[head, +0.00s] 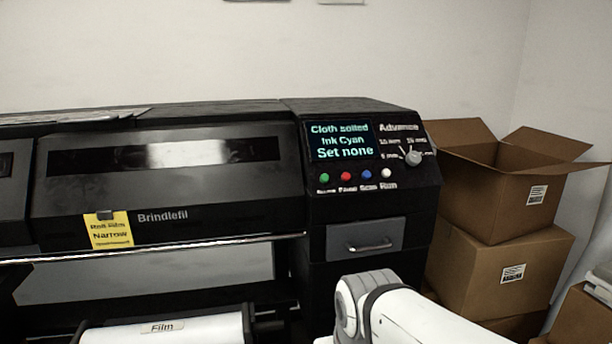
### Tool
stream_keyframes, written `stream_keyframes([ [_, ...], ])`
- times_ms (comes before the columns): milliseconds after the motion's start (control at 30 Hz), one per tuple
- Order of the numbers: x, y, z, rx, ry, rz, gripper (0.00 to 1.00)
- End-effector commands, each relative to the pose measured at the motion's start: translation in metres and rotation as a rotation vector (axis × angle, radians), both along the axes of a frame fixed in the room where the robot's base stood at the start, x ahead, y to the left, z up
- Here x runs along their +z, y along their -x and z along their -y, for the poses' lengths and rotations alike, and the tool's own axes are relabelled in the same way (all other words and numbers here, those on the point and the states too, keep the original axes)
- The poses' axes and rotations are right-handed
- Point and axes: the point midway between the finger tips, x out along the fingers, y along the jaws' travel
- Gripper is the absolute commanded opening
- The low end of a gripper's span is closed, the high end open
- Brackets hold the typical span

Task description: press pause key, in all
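A large black printer fills the left and middle of the head view. Its control panel (358,165) carries a row of small round keys: a green key (324,178), a red key (346,176), a blue key (366,174) and a white key (386,173). The small label under the red key seems to read "Pause", but it is blurred. The screen (342,141) reads "Cloth soiled", "Ink Cyan", "Set none". My white arm shows at the bottom, below the panel and apart from the keys. My gripper is not in view.
An "Advance" knob (413,158) sits right of the screen. A drawer (366,232) with a handle is below the keys. A yellow tag (109,230) hangs on the front. A film roll (190,328) lies low left. Cardboard boxes (500,262) stand close on the right.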

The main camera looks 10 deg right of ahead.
Motion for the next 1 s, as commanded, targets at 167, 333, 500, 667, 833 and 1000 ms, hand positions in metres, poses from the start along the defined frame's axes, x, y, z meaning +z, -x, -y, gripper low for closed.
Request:
stream_keyframes([
  [167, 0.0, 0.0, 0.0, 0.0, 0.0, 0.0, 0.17],
  [333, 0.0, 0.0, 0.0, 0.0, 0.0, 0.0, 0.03],
  [500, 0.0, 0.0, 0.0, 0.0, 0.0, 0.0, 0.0],
  [667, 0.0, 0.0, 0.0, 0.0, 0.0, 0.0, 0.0],
  [833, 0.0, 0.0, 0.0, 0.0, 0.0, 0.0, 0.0],
  [1000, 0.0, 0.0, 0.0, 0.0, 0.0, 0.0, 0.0],
])
